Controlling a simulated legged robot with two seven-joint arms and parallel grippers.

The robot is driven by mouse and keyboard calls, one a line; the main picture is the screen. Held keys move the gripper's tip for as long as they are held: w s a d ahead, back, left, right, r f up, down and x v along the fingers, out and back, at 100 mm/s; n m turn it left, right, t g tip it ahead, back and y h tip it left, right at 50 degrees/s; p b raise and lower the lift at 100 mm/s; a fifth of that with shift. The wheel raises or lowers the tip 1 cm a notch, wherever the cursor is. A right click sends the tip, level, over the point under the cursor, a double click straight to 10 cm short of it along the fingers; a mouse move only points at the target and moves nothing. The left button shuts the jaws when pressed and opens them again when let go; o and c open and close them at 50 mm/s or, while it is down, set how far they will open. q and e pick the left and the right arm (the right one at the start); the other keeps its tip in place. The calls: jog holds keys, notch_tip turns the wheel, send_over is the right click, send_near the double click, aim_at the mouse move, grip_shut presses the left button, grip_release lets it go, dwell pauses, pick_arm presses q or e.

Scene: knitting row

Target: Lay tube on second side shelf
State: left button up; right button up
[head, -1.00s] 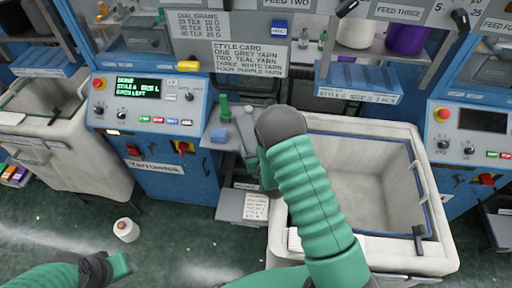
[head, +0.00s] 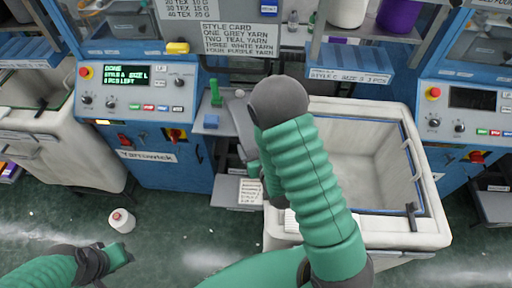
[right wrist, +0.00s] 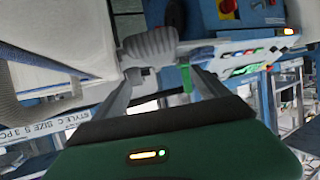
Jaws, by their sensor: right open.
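A light grey ribbed piece (right wrist: 150,45), which looks like the knitted tube, lies across the view in front of my right gripper (right wrist: 162,71) in the right wrist view. The two fingers are apart and point at it; whether they touch it I cannot tell. In the head view my right forearm hides most of that gripper and the tube. A blue side shelf (head: 350,57) with a style C label stands above the bin at right. My left gripper (head: 118,257) is at the lower left, clear of everything; its fingers are not clear.
A blue knitting machine (head: 160,182) stands left of centre, its display lit. A white fabric bin (head: 435,232) stands right of my arm, seemingly empty. A grey chute (head: 232,190) is beside my forearm. A yarn cone (head: 122,220) stands on the green floor.

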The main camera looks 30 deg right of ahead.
jog(key=shift+s+a+r, duration=0.15)
jog(key=shift+s, duration=0.1)
jog(key=shift+w+a+g, duration=0.1)
jog(key=shift+a+g, duration=0.2)
jog(key=shift+g, duration=0.1)
jog(key=s+a+r+n+g+y, duration=0.1)
jog(key=s+a+r+g, duration=0.1)
jog(key=s+a+g, duration=0.2)
jog(key=s+a+r+n+g+y, duration=0.1)
jog(key=s+a+g, duration=0.3)
jog(key=s, duration=0.6)
jog(key=shift+r+n+g+y, duration=0.4)
jog(key=shift+r+g+y, duration=0.3)
jog(key=shift+r+g, duration=0.1)
